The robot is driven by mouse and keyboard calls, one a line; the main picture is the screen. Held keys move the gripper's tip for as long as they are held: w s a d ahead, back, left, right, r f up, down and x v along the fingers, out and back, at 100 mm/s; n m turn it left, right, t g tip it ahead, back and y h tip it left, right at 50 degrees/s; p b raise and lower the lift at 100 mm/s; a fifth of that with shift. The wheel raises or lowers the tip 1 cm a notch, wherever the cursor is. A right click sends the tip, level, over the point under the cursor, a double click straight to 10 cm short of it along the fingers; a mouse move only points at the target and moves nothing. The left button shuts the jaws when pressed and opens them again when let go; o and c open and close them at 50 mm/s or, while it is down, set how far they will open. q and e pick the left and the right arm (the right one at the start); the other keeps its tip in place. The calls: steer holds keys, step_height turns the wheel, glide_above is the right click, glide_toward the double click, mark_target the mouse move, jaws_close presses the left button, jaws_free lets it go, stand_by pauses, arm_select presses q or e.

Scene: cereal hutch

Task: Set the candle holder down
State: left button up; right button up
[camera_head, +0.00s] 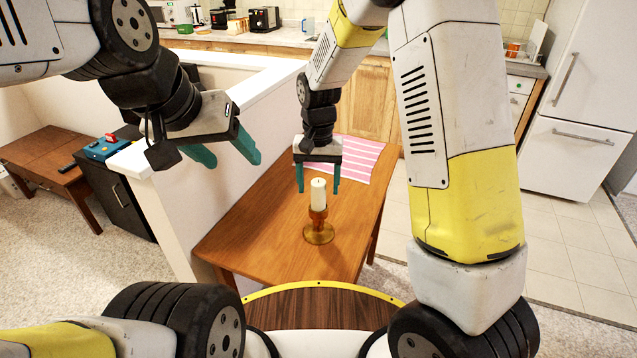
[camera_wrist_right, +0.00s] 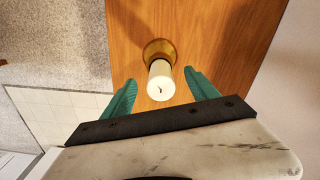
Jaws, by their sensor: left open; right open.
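The candle holder (camera_head: 319,234) is amber-brown with a round base and stands upright on the wooden table (camera_head: 260,225). A cream candle (camera_head: 318,193) stands in it. My right gripper (camera_head: 319,188) is open, with its teal fingers on either side of the candle's upper part in the head view. In the right wrist view the candle (camera_wrist_right: 160,82) shows from above just beyond and between the fingertips (camera_wrist_right: 160,78), with visible gaps on both sides. The holder's base (camera_wrist_right: 158,50) rests on the wood. My left gripper (camera_head: 232,160) is open and empty, over the white half-wall.
A pink striped mat (camera_head: 345,156) lies at the table's far end. The white half-wall (camera_head: 165,215) runs along the table's left side. Beyond it are a low wooden table (camera_head: 40,160) and a dark cabinet (camera_head: 125,195). The table's near part is clear.

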step_height(320, 180, up, 5)
steer(key=shift+f, duration=0.1)
steer(key=s+d+r+t+y, duration=0.1)
steer(key=s+d+r+t, duration=0.2)
steer(key=s+d+r, duration=0.4)
steer(key=s+d+r+n+t+y, duration=0.1)
steer(key=s+d+r+t, duration=0.2)
steer(key=s+d+r, duration=0.4)
steer(key=s+r, duration=0.2)
steer(key=s, duration=0.3)
steer(key=shift+s+d+n, duration=0.15)
steer(key=shift+s+n, duration=0.05)
steer(key=shift+n, duration=0.1)
